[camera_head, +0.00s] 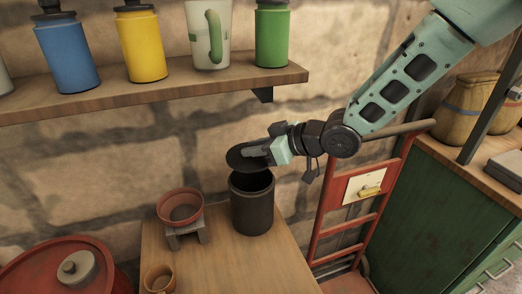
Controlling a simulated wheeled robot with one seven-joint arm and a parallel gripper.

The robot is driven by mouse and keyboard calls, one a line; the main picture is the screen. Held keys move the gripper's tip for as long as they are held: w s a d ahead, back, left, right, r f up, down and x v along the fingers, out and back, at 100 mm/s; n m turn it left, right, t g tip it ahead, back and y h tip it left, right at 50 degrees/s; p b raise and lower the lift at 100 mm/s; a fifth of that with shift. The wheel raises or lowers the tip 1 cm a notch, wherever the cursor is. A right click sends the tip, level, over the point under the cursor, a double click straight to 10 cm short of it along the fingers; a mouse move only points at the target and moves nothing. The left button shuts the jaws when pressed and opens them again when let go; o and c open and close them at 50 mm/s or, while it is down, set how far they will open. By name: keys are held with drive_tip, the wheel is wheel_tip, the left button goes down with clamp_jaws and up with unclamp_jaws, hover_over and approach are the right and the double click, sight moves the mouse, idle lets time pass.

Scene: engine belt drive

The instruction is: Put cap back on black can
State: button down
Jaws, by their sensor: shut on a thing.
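The black can (252,209) stands upright on the wooden table, and its open top shows. My gripper (262,152) comes in from the right and is shut on a round, flat black cap (245,160). The cap is above the can's mouth, a little to the left of its centre, and appears slightly tilted. The far part of the can's rim is hidden by the cap and gripper. I cannot tell whether the cap touches the rim.
A reddish bowl (181,207) on a small grey stand (186,233) is left of the can. A small brown cup (159,278) is at the table's (232,266) front left. A shelf (180,88) with bottles and a mug is above. A red hand truck (335,215) is at right.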

sight(256, 164)
drive_tip(key=shift+f+b, duration=2.2)
drive_tip(key=shift+f, duration=0.25)
drive_tip(key=shift+f, duration=0.7)
drive_tip(key=c, duration=1.2)
unclamp_jaws()
drive_tip(key=shift+d, duration=0.1)
drive_tip(key=shift+s, duration=0.1)
drive_tip(key=p+v, duration=0.2)
drive_tip(key=v, duration=1.5)
drive_tip(key=s+m+g+h, duration=0.1)
drive_tip(key=s+g+h, duration=0.1)
drive_tip(key=s, duration=0.5)
drive_tip(key=s+m+g+h+p, duration=0.1)
drive_tip(key=s+m+g+h, duration=0.1)
drive_tip(key=s+h, duration=0.3)
drive_tip(key=s+m+g+h+p, duration=0.1)
drive_tip(key=s+g+h, duration=0.1)
drive_tip(key=s, duration=0.8)
drive_tip(key=shift+s+a+m+h, duration=0.3)
drive_tip(key=shift+a+h, duration=0.1)
drive_tip(key=shift+h, duration=0.4)
